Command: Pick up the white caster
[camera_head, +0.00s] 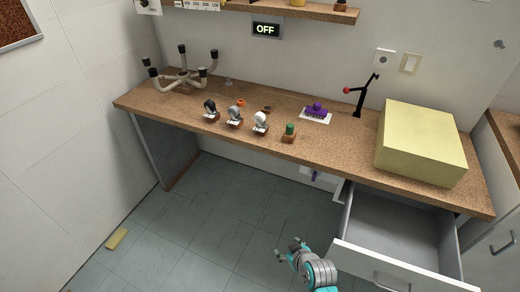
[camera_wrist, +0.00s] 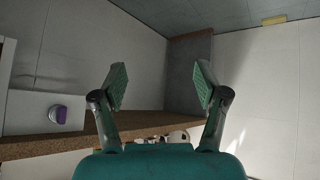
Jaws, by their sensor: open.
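The white caster (camera_head: 260,120) stands on the cork-brown workbench (camera_head: 335,149), near its front edge. It is the rightmost of three casters in a row, beside a grey caster (camera_head: 235,113) and a black caster (camera_head: 210,106). My gripper (camera_head: 287,249) is in front of the bench, over the floor, well apart from the casters. In the wrist view my gripper (camera_wrist: 160,84) has its two fingers spread with nothing between them. Pale round shapes show low in the wrist view behind the gripper body; I cannot tell which caster they are.
A green-topped piece (camera_head: 290,130) stands right of the white caster. A purple brush-like object (camera_head: 316,109), a black stand with a red knob (camera_head: 360,98) and a yellow box (camera_head: 422,140) are farther right. An open drawer (camera_head: 390,238) juts out below. An upturned chair base (camera_head: 186,75) stands left.

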